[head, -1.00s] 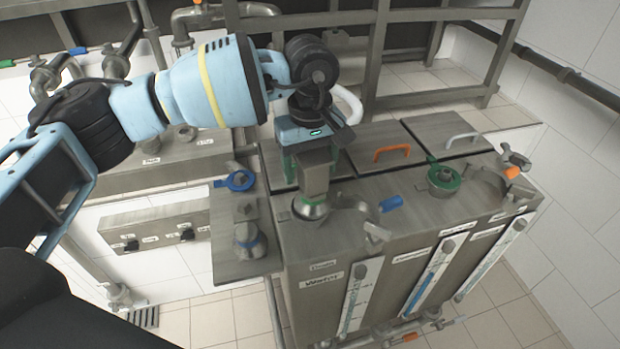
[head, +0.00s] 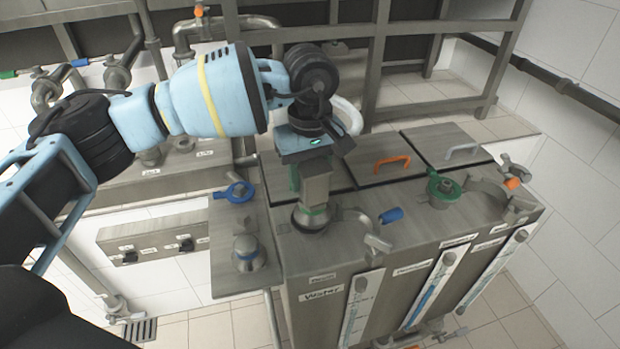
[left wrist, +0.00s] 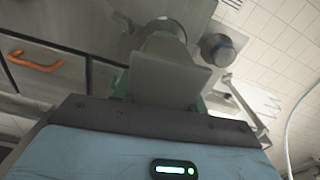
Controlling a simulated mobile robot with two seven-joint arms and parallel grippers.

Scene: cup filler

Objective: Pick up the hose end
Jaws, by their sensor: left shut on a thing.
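The fingers hide the gripped part. The fitting's base appears to be at the tank top; I cannot tell whether it touches. My right gripper is not in view.
The tank top carries lids with an orange handle (head: 392,163) and a white handle (head: 462,150), and a green valve (head: 443,189). A blue-handled valve (head: 240,191) and a blue-ringed fitting (head: 248,254) stand on the left ledge. Steel racks stand behind.

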